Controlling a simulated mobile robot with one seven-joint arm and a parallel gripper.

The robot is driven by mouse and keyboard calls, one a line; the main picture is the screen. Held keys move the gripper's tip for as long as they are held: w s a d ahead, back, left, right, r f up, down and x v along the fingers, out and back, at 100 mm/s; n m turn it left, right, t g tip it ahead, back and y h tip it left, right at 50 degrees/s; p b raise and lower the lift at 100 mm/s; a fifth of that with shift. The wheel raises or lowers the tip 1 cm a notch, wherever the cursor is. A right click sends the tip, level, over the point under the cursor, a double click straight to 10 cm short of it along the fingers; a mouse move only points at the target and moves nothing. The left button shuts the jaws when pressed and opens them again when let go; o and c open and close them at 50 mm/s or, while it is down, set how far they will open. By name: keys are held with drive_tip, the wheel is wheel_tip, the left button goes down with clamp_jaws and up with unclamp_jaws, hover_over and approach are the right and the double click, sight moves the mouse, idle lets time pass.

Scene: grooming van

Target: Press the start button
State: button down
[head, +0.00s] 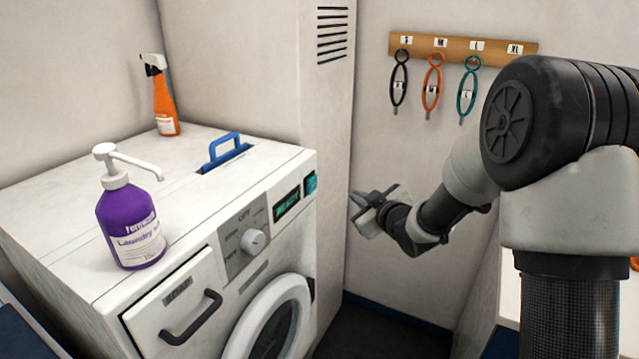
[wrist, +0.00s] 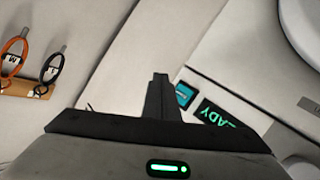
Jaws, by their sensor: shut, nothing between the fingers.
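The washing machine (head: 190,262) stands at the left with its front turned to the right. A small teal button (head: 311,183) sits at the right end of its control panel, next to a display with green lettering (head: 287,203) that reads READY. The teal button also shows in the wrist view (wrist: 184,95), just right of the fingertips, with the display (wrist: 217,113) beside it. I take it as the start button; its lettering is too small to read. My gripper (head: 357,199) is shut and empty, to the right of the button and apart from it. It shows in the wrist view (wrist: 160,80).
A purple laundry pump bottle (head: 130,225), an orange spray bottle (head: 163,100) and a blue handle (head: 224,150) are on the machine top. The dial (head: 253,242) and soap drawer handle (head: 191,318) are on its front. Several loops hang from a wooden rack (head: 460,48) on the wall.

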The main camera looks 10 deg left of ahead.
drive_tip(key=shift+a, duration=0.15)
drive_tip(key=b, duration=0.2)
approach(316, 185)
drive_tip(key=shift+w+a+f, duration=0.1)
drive_tip(key=shift+w+f, duration=0.2)
drive_tip(key=shift+w, duration=0.45)
drive_tip(key=shift+w+a+f, duration=0.15)
drive_tip(key=shift+w+f, duration=0.15)
drive_tip(key=shift+w, duration=0.45)
drive_tip(key=shift+w+a+f, duration=0.1)
drive_tip(key=shift+w+f, duration=0.15)
drive_tip(key=shift+w, duration=0.5)
drive_tip(key=shift+a, duration=0.1)
drive_tip(key=shift+w+a, duration=0.15)
drive_tip(key=shift+a, duration=0.15)
drive_tip(key=shift+w+a+b, duration=0.2)
drive_tip(key=shift+a+b, duration=0.3)
drive_tip(key=shift+b, duration=0.1)
idle(0.9)
drive_tip(key=shift+s+d, duration=0.35)
drive_tip(key=shift+d, duration=0.5)
